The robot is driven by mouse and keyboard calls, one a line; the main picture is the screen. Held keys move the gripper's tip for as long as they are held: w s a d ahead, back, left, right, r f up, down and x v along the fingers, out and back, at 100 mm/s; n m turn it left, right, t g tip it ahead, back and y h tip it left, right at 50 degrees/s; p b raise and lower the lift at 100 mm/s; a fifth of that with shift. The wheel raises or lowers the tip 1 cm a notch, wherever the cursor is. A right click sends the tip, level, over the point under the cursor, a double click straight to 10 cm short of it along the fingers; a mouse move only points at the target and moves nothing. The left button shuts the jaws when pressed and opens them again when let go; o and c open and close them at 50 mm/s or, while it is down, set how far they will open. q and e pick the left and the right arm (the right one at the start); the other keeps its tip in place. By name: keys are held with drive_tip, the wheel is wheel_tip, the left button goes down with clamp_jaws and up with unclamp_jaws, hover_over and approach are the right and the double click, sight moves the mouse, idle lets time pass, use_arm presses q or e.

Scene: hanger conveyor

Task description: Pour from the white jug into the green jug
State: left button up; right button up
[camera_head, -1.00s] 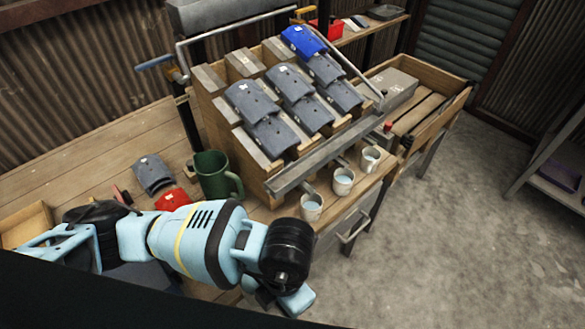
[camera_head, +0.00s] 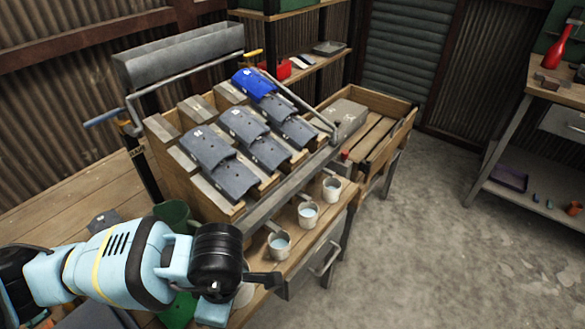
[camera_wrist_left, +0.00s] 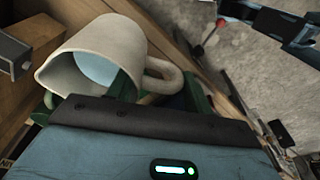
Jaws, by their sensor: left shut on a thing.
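The white jug (camera_wrist_left: 110,38) fills the upper left of the wrist view. It looks tilted in that view, with its lip to the left, its handle (camera_wrist_left: 168,80) to the right and pale bluish liquid inside. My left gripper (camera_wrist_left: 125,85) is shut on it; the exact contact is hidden. In the head view only a bit of the white jug (camera_head: 244,295) shows beside my left wrist. The green jug (camera_head: 174,212) stands on the bench, mostly hidden behind my left arm. My right gripper is not seen.
Several white cups with liquid, such as the nearest one (camera_head: 279,244), stand along the bench's front edge. A sloped wooden rack (camera_head: 180,160) with grey covers and one blue cover (camera_head: 254,83) rises behind them. A wooden tray (camera_head: 385,140) stands beyond. Open floor lies to the right.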

use_arm(q)
drive_tip(key=w+a+r+m+t+h, duration=0.1)
drive_tip(key=w+a+r+m, duration=0.4)
drive_tip(key=m, duration=1.1)
drive_tip(key=shift+w+a+r+m+t+h, duration=0.3)
drive_tip(key=shift+w+a+r+h, duration=0.1)
drive_tip(key=shift+a+r, duration=1.35)
